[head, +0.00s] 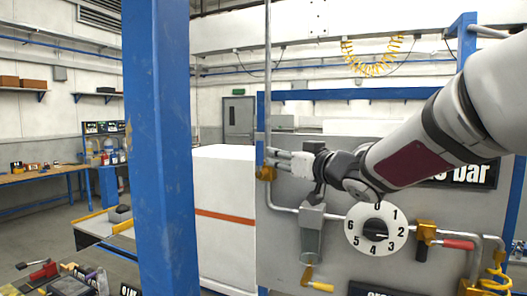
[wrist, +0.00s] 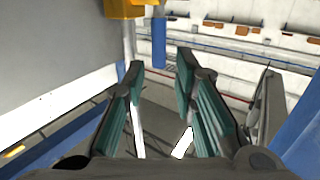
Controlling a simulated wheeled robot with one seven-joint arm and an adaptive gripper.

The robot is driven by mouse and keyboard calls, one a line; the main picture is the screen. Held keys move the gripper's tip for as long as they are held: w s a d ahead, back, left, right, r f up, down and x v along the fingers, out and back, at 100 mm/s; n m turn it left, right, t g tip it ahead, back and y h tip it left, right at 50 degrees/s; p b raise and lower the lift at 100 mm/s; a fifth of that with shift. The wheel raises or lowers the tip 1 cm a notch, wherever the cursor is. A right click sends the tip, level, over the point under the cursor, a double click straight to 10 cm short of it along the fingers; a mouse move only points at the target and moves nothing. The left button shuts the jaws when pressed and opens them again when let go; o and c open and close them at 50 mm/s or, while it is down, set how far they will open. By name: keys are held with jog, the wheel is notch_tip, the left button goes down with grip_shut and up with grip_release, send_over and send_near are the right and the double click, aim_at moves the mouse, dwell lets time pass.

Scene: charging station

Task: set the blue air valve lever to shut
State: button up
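My gripper (head: 271,158) is in front of the grey panel's left edge, beside the vertical pipe (head: 268,90) and close to a yellow valve body (head: 265,173). In the wrist view my gripper (wrist: 158,72) has its green-padded fingers apart, with nothing held between them. A yellow fitting (wrist: 130,8) is at the top of that view, above the left finger, with a pipe running down from it. I cannot make out a blue lever in either view; my gripper may hide it. Whether a finger touches the valve cannot be told.
The panel (head: 460,215) carries a numbered dial (head: 377,229), a red-handled lever (head: 455,244) on a yellow valve and a yellow-handled lever (head: 318,285). A blue post (head: 158,140) stands left of my gripper. A white cabinet (head: 225,190) stands behind the post.

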aim_at(262, 152)
jog(key=x, duration=1)
jog(key=shift+p, duration=0.4)
grip_shut()
